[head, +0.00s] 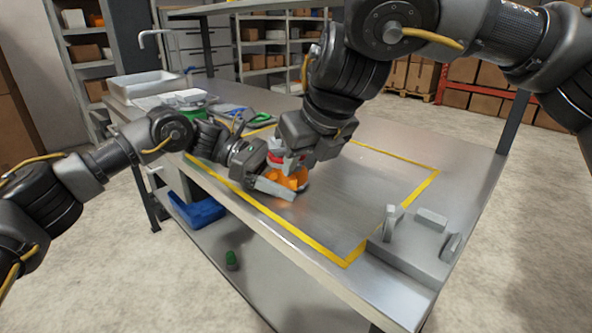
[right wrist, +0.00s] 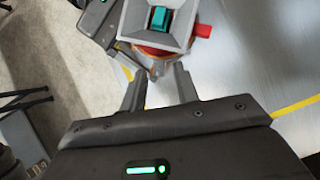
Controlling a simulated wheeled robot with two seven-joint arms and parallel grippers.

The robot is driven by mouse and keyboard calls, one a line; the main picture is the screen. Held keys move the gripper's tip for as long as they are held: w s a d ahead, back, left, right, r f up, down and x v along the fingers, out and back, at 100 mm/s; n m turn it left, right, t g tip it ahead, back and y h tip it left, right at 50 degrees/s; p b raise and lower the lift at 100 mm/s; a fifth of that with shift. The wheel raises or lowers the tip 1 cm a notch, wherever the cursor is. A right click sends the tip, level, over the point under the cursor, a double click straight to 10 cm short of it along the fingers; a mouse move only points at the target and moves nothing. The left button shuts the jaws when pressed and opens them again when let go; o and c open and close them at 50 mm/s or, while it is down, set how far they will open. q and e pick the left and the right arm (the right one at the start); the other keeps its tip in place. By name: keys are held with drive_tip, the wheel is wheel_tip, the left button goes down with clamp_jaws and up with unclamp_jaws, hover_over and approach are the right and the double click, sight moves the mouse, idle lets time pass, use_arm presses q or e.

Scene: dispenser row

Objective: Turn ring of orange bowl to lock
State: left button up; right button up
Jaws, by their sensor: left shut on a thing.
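The orange bowl (head: 290,181) sits on the steel table inside the yellow outline. My left gripper (head: 274,184) is shut on it from the left side. A red part, seemingly the ring (head: 275,157), shows above the bowl, mostly hidden by my right gripper (head: 291,163). In the right wrist view, my right gripper (right wrist: 159,82) has its fingers apart with nothing clearly between them. Just beyond the fingertips is a grey square-topped piece (right wrist: 178,38) with a teal block (right wrist: 158,18). A red tab (right wrist: 203,30) sticks out to its right, and an orange edge shows beneath.
A grey fixture with upright posts (head: 415,245) stands at the table's near right corner. A blue bin (head: 197,209) is on the lower shelf. The table right of the bowl is clear.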

drive_tip(key=shift+v, duration=2.75)
use_arm(q)
drive_tip(key=o, duration=0.7)
drive_tip(key=shift+c, duration=0.2)
drive_tip(key=shift+a, duration=0.1)
